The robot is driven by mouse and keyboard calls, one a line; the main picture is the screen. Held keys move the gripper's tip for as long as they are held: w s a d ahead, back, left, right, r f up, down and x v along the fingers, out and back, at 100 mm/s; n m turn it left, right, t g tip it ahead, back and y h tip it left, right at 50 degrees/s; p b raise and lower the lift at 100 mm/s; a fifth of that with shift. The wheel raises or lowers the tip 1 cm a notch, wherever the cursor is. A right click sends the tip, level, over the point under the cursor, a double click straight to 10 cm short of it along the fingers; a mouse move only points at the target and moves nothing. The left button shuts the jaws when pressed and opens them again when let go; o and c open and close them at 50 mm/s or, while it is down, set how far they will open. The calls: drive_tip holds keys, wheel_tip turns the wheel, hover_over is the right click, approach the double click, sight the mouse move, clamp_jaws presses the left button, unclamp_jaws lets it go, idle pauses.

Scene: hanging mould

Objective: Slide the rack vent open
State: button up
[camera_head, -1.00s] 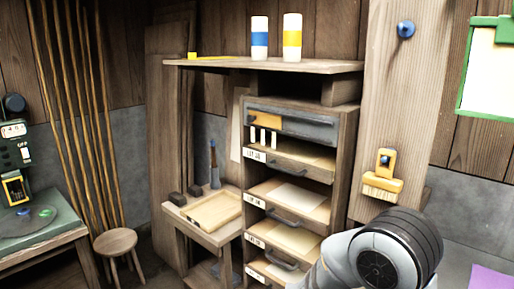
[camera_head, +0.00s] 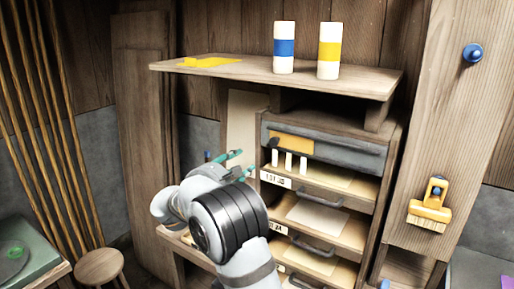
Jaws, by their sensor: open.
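The rack (camera_head: 392,150) stands right of centre, with a grey vent panel (camera_head: 350,150) across its top. An orange-yellow plate (camera_head: 292,142) covers the left part of the vent, and a small dark knob (camera_head: 272,144) sits at its left end. My gripper (camera_head: 241,164), with teal fingers, is open and empty. In the picture it is left of the knob and slightly lower, apart from it. My arm hides the lower left of the rack and most of the side table.
Below the vent are several white pegs (camera_head: 289,161) and open drawers with dark handles (camera_head: 322,200). A shelf (camera_head: 300,80) overhangs the rack and carries a blue-banded bottle (camera_head: 284,48) and a yellow-banded bottle (camera_head: 329,50). A brush (camera_head: 430,208) hangs on the right post.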

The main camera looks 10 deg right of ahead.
wheel_tip(320, 180, up, 3)
drive_tip(key=h, duration=0.2)
drive_tip(key=n, duration=0.1)
approach(273, 141)
drive_tip(key=shift+h, duration=0.3)
drive_tip(key=p+x, duration=0.1)
drive_tip(key=x, duration=0.1)
drive_tip(key=p+x, duration=0.2)
drive_tip(key=x, duration=0.1)
drive_tip(key=p+x, duration=0.2)
drive_tip(key=x, duration=0.1)
drive_tip(key=shift+w+a+f, duration=0.1)
drive_tip(key=shift+w+f, duration=0.15)
drive_tip(key=shift+c, duration=0.2)
drive_tip(key=c, duration=0.9)
clamp_jaws()
